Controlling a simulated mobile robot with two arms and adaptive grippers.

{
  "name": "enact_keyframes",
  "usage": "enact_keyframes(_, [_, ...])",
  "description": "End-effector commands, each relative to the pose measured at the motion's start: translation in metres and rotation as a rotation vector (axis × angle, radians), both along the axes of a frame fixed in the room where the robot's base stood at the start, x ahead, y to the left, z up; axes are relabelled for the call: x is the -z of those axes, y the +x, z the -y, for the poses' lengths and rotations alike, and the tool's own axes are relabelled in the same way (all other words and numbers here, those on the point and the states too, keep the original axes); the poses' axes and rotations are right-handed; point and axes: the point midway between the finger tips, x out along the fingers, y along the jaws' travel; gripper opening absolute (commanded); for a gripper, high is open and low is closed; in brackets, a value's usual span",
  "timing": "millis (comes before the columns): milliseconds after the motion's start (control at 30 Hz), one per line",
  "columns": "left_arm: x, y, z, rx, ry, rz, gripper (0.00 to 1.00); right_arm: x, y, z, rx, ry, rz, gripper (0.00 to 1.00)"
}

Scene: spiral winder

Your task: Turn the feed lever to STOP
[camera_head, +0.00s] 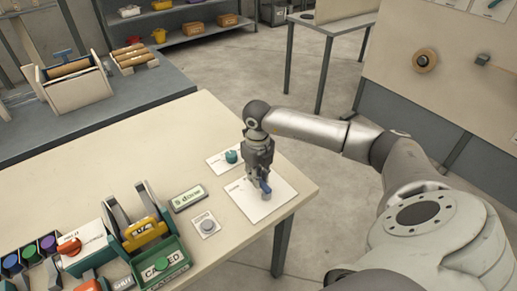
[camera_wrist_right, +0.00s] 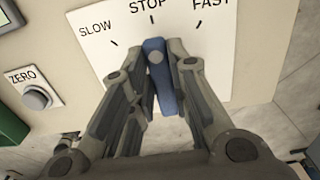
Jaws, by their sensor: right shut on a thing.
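The feed lever (camera_wrist_right: 156,62) is a blue handle on a white plate (camera_wrist_right: 230,82) marked SLOW, STOP and FAST. In the right wrist view its tip points up towards the STOP tick mark. My right gripper (camera_head: 262,182) is over the lever, with one finger on each side of the handle, shut on it. In the head view the lever (camera_head: 265,188) shows as a small blue piece below the fingers, on the white plate (camera_head: 262,209) near the table's right corner. The lower part of the lever is partly hidden between the fingers. My left gripper is not in view.
A teal knob (camera_head: 232,156) on a small plate stands behind the lever plate. A grey ZERO button (camera_head: 207,226) and a small display (camera_head: 188,197) lie to its left. Further left are a green box (camera_head: 162,266) and a yellow part (camera_head: 146,234). The table's right edge is close.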

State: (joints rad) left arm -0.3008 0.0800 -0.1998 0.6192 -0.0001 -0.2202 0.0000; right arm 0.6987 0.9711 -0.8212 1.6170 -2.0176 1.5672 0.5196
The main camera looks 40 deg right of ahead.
Motion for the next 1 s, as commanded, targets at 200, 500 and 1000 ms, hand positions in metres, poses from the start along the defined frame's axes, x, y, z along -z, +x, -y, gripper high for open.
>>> enact_keyframes(200, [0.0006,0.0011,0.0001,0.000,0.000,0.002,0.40,-0.0013,0.0016,-0.0001,-0.009,0.000,0.006,0.00])
enact_keyframes(500, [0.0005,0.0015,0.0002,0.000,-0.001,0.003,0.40,-0.0013,0.0016,-0.0001,-0.008,0.000,0.006,0.28])
enact_keyframes(1000, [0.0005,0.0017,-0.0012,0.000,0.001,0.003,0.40,-0.0076,0.0010,0.0000,-0.008,-0.001,0.003,0.39])
